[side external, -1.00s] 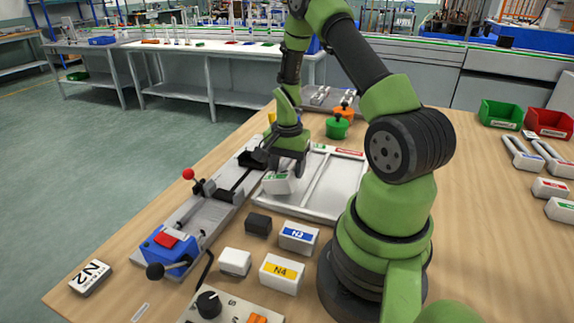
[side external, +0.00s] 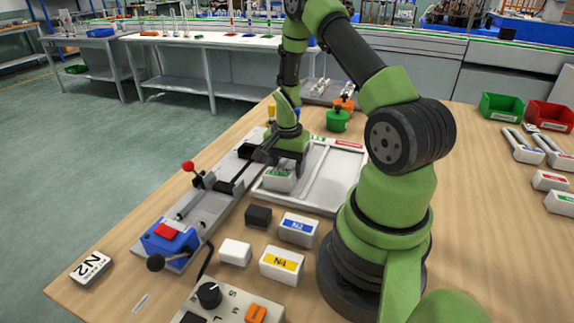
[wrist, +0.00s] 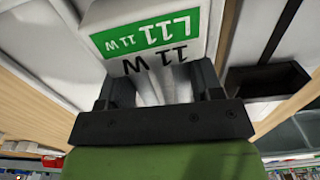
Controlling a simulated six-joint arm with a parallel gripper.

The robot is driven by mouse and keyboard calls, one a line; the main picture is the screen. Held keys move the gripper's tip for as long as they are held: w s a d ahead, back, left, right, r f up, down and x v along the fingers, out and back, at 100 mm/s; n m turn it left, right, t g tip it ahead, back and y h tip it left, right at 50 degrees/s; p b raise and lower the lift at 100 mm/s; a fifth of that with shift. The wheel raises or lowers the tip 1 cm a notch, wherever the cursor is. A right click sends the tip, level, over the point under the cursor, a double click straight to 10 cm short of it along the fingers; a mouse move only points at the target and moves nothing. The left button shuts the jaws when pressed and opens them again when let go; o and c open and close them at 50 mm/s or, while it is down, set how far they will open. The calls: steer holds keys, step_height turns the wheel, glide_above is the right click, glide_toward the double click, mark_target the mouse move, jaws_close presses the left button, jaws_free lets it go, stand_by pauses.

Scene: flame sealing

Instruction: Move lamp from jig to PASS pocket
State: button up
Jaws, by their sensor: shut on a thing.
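The lamp (side external: 279,181) is a white block with a green label. In the wrist view the lamp (wrist: 150,38) reads L11 11 W, and its pale tubes run back between my fingers. My gripper (side external: 288,163) is shut on it; the gripper also shows in the wrist view (wrist: 163,85). The lamp is at the left compartment of the white two-part tray (side external: 313,187). I cannot tell whether it touches the tray floor. A green tag (side external: 319,141) marks the left compartment's far edge, partly hidden by my arm; a red tag marks the right one.
The long grey jig (side external: 207,206) with a red-knobbed lever and blue end block lies left of the tray. Blocks N3 (side external: 298,229) and N4 (side external: 282,264), a black block (side external: 258,216) and a white block (side external: 235,252) stand in front. The right compartment is empty.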

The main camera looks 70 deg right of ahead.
steer(key=shift+r, duration=0.1)
steer(key=shift+r, duration=1.15)
steer(key=shift+c, duration=0.3)
steer(key=shift+f, duration=0.15)
steer(key=shift+o, duration=0.3)
steer(key=shift+f, duration=1.15)
steer(key=o, duration=1.1)
steer(key=shift+o, duration=0.7)
